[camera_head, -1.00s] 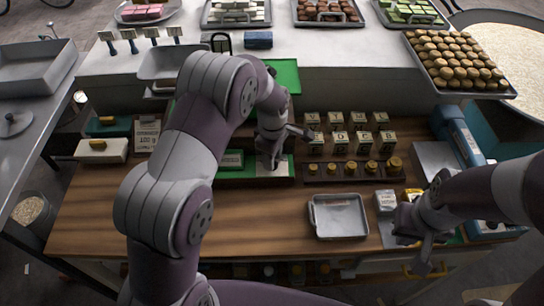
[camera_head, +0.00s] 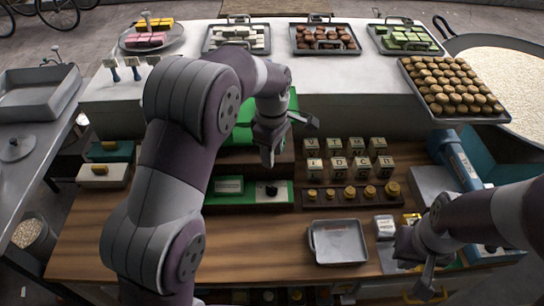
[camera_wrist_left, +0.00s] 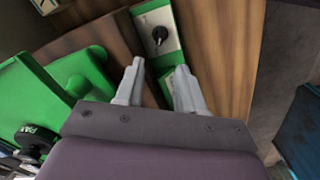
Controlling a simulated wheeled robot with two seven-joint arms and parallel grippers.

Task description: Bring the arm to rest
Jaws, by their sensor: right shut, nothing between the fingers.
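My left gripper (camera_head: 268,156) hangs above the green panel with the black knob (camera_head: 272,190), with bare counter (camera_head: 250,232) in front. In the left wrist view, the two fingers of my left gripper (camera_wrist_left: 158,88) stand apart with nothing between them, and the panel's white plate and black knob (camera_wrist_left: 158,36) lie beyond the fingertips. My right gripper (camera_head: 422,285) is at the lower right, over the counter's front edge, shut and empty. My left arm hides part of the counter's left side.
A grey metal tray (camera_head: 338,243) lies on the counter. Lettered blocks (camera_head: 345,168) and a row of brass weights (camera_head: 350,193) stand behind it. A blue device (camera_head: 459,160) is at the right. Trays of sweets (camera_head: 325,37) line the back shelf.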

